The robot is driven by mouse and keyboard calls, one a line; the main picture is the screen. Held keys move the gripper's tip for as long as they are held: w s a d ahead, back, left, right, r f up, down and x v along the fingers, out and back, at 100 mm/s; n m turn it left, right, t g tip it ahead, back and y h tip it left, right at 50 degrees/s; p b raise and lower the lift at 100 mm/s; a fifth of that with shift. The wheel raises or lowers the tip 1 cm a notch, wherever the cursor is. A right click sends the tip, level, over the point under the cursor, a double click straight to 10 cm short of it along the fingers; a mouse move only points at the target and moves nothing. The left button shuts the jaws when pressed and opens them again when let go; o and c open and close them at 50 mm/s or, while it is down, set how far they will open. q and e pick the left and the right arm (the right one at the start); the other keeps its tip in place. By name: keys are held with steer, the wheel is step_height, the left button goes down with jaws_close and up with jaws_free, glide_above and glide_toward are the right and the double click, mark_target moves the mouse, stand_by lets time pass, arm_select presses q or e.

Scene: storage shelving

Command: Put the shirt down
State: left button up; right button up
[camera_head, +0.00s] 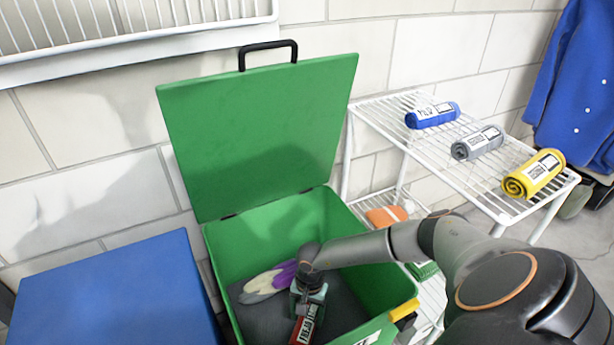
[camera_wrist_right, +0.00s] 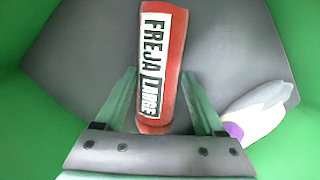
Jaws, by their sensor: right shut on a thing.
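A rolled red shirt (camera_wrist_right: 177,60) with a white label reading "FREJA LARGE" lies between the fingers of my right gripper (camera_wrist_right: 160,100). My left gripper is not in view.
A white and purple item (camera_head: 268,281) lies in the bin, left of my gripper. The green lid (camera_head: 250,140) stands open. A white wire rack (camera_head: 440,150) on the right holds blue, grey and yellow rolled shirts. A closed blue box (camera_head: 110,290) stands left.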

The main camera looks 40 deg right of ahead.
steer(key=shift+f, duration=0.2)
steer(key=o, duration=1.5)
steer(key=shift+r, duration=0.1)
